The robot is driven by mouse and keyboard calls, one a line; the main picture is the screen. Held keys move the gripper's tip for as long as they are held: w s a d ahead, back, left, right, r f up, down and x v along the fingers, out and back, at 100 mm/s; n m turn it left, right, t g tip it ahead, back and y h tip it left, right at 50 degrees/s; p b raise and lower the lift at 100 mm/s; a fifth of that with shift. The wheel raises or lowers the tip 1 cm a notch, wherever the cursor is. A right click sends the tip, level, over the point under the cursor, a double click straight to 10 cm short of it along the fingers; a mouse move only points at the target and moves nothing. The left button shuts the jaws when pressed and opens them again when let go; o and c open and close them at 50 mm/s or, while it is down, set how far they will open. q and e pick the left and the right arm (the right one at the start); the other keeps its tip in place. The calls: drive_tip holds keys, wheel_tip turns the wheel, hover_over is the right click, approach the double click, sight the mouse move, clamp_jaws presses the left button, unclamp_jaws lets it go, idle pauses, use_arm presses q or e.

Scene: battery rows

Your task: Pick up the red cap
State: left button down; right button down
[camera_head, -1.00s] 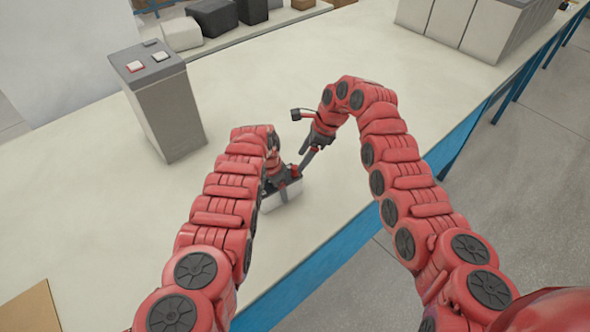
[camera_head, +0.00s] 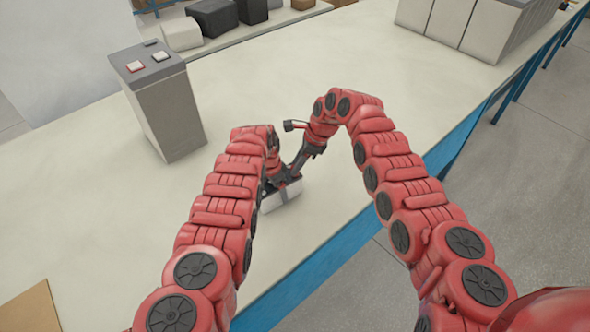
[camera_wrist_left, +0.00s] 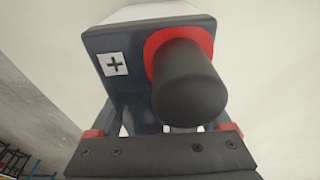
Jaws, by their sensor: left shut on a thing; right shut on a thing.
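My left gripper (camera_head: 279,186) is shut on a small battery (camera_head: 283,199) with a pale body and dark top, low over or on the table. In the left wrist view the battery's dark face (camera_wrist_left: 127,78) carries a plus label (camera_wrist_left: 113,63) and a black round post (camera_wrist_left: 188,83) with a red ring (camera_wrist_left: 160,47) at its base. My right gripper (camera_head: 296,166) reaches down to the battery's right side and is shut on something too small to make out. I cannot see a separate red cap clearly in either view.
A brown board (camera_head: 31,310) lies at the lower left. The pale table (camera_head: 90,220) is otherwise mostly clear.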

idle(0.4)
wheel_tip(320, 180, up, 10)
drive_tip(key=c, duration=1.2)
unclamp_jaws()
clamp_jaws()
drive_tip(key=shift+r, duration=0.75)
drive_tip(key=shift+r, duration=2.4)
